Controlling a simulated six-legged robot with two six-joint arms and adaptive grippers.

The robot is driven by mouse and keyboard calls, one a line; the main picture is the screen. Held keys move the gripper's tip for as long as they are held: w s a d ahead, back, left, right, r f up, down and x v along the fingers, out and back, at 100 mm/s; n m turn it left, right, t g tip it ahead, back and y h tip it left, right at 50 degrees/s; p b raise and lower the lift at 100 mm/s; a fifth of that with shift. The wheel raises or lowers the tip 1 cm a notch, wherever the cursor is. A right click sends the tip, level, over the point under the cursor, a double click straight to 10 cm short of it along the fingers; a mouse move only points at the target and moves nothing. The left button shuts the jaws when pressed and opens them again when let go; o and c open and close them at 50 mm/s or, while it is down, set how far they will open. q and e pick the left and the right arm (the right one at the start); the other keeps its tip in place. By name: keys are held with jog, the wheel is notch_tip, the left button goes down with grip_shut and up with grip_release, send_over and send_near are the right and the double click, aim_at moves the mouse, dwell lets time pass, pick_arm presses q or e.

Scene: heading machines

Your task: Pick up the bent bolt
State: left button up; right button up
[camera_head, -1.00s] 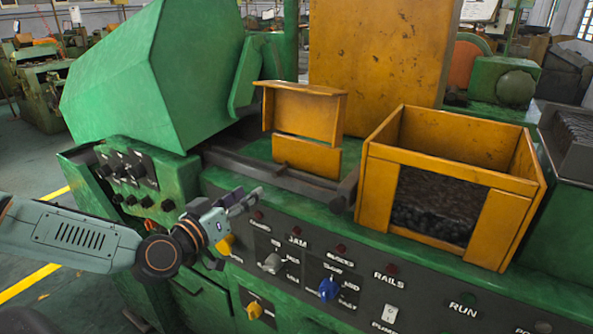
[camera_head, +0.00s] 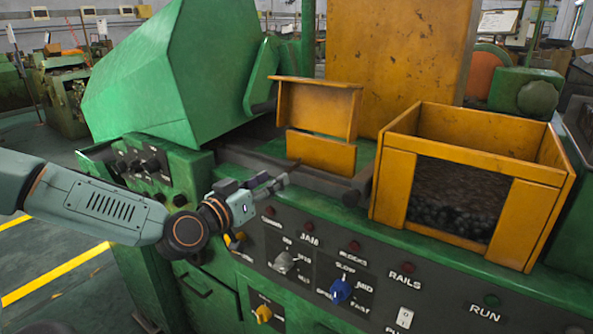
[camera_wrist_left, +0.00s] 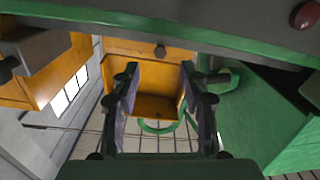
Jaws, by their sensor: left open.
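I cannot make out the bent bolt in either view. My left gripper (camera_head: 272,187) is in front of the green machine's control panel, just above the row of red lamps. In the left wrist view its two fingers (camera_wrist_left: 160,85) stand apart with nothing between them. Behind the fingers in that view is an orange-yellow metal part (camera_wrist_left: 150,55). In the head view an orange open-fronted bin (camera_head: 398,180) on the machine holds a dark mass of small pieces (camera_head: 455,205), too small to tell apart. My right gripper is not in view.
The green machine (camera_head: 150,90) has a sloped hood at left. A small orange chute (camera_head: 320,108) stands between hood and bin. The panel has a blue knob (camera_head: 341,290), a grey knob (camera_head: 284,262) and a yellow knob (camera_head: 263,313). Open floor with yellow lines (camera_head: 55,275) lies at left.

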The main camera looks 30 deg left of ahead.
aim_at(287, 170)
pick_arm(q)
jog(key=shift+w+a+f+b, duration=0.1)
jog(key=shift+w+f+b, duration=0.1)
jog(key=shift+w+b, duration=0.25)
jog(key=shift+w+a+f+b, duration=0.1)
jog(key=shift+w+f+b, duration=0.05)
jog(key=shift+w+b, duration=0.25)
jog(key=shift+w+d+r+b, duration=0.1)
jog(key=shift+w+d+b, duration=0.25)
jog(key=shift+w, duration=0.15)
jog(key=shift+w+d+r, duration=0.15)
jog(key=shift+w, duration=0.45)
jog(key=shift+w+b, duration=0.2)
jog(key=shift+b, duration=0.1)
jog(key=shift+w+a, duration=0.2)
jog(key=shift+a, duration=0.05)
jog(key=shift+d, duration=0.25)
jog(key=shift+c, duration=1.3)
jog(key=shift+a, duration=0.2)
jog(key=c, duration=0.6)
jog(key=shift+d, duration=0.1)
grip_shut()
